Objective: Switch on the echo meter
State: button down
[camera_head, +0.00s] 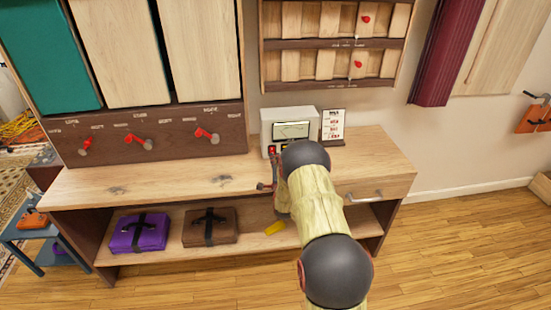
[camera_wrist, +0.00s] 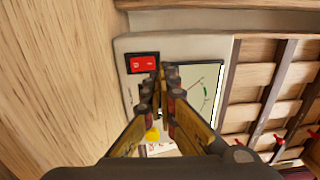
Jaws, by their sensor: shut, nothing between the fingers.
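The echo meter (camera_head: 268,118) is a pale box with a dial screen (camera_head: 291,130), standing at the back of the wooden bench against the wall. A red rocker switch (camera_head: 271,150) sits at the lower left of its front. The wrist view shows the meter turned on its side, with the red switch (camera_wrist: 143,63) beside the dial (camera_wrist: 207,85). My gripper (camera_wrist: 160,76) is shut and empty. Its fingertips appear in front of the meter's face, just beside the switch in the wrist view. I cannot tell whether they touch the meter. My arm hides part of its front.
The bench (camera_head: 150,183) is clear left of the meter. A printed card (camera_head: 333,122) stands right of it. A tall cabinet with red knobs (camera_head: 208,135) rises at left. Purple (camera_head: 139,233) and brown (camera_head: 210,228) cases lie on the lower shelf. A slatted rack (camera_head: 335,43) hangs above.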

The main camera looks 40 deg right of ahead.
jog(key=v, duration=0.2)
jog(key=r+p+v, duration=0.1)
jog(key=v, duration=0.3)
jog(key=shift+s+a+r+p, duration=0.1)
jog(key=shift+s+a+p, duration=0.1)
jog(key=shift+s+p, duration=0.2)
jog(key=shift+s+a, duration=0.35)
jog(key=shift+s, duration=0.1)
